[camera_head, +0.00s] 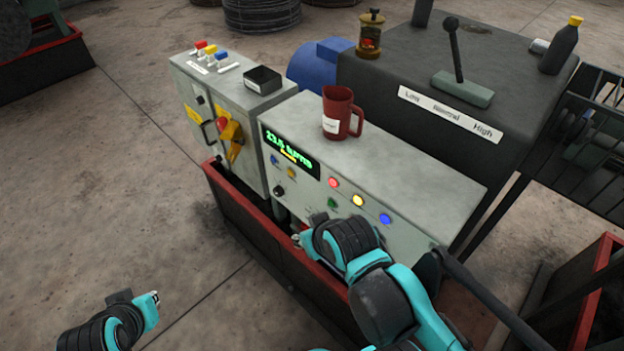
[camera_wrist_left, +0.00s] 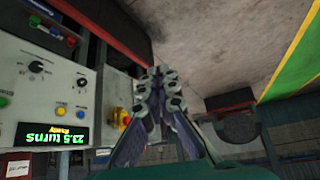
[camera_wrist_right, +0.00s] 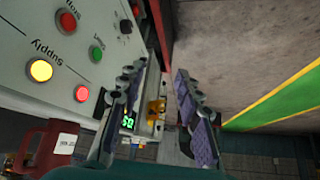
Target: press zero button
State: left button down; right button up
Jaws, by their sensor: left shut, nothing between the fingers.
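The grey control panel (camera_head: 345,200) carries a green display (camera_head: 290,151) reading 23.5 turns, upside down in the left wrist view (camera_wrist_left: 52,134). Beside it are a small blue button (camera_wrist_left: 80,113) and a small yellow button (camera_wrist_left: 61,111); their labels are too small to read, so I cannot tell which is the zero button. My left gripper (camera_head: 153,298) is shut and empty, left of the panel and apart from it. My right gripper (camera_head: 299,239) is open and empty at the panel's lower edge; its parted fingers (camera_wrist_right: 158,95) show in the right wrist view.
The panel also has a black knob (camera_wrist_left: 36,66), a green button (camera_wrist_right: 96,53), a red stop button (camera_wrist_right: 67,20) and red, yellow and blue lamps. A red mug (camera_head: 338,112) stands on top. A cabinet (camera_head: 225,110) with a yellow-red switch stands left. The floor at left is clear.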

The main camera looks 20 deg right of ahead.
jog(key=shift+s, duration=0.1)
jog(key=shift+o, duration=1)
jog(key=o, duration=0.3)
pick_arm(q)
jog(key=w+d+m+t+h+b, duration=0.1)
jog(key=w+d+m+t+h, duration=0.1)
jog(key=w+d+m, duration=0.65)
jog(key=w+d+f+m+h, duration=0.1)
jog(key=w+d+f+m, duration=0.2)
jog(key=d+m, duration=0.3)
jog(key=w+d+f+m+t+h+b, duration=0.1)
jog(key=w+d+f+m+h, duration=0.1)
jog(key=w+d+m, duration=0.4)
jog(key=w+d+f+m+t+h+b, duration=0.1)
jog(key=w+d+f+m, duration=0.3)
jog(key=d+m, duration=0.3)
jog(key=w+d, duration=0.1)
jog(key=d, duration=0.1)
jog(key=shift+w+d+f, duration=0.25)
jog(key=shift+d+f, duration=0.05)
jog(key=shift+d, duration=0.05)
pick_arm(e)
notch_tip(320, 180, down, 3)
jog(key=shift+d+f, duration=0.1)
jog(key=shift+f, duration=0.1)
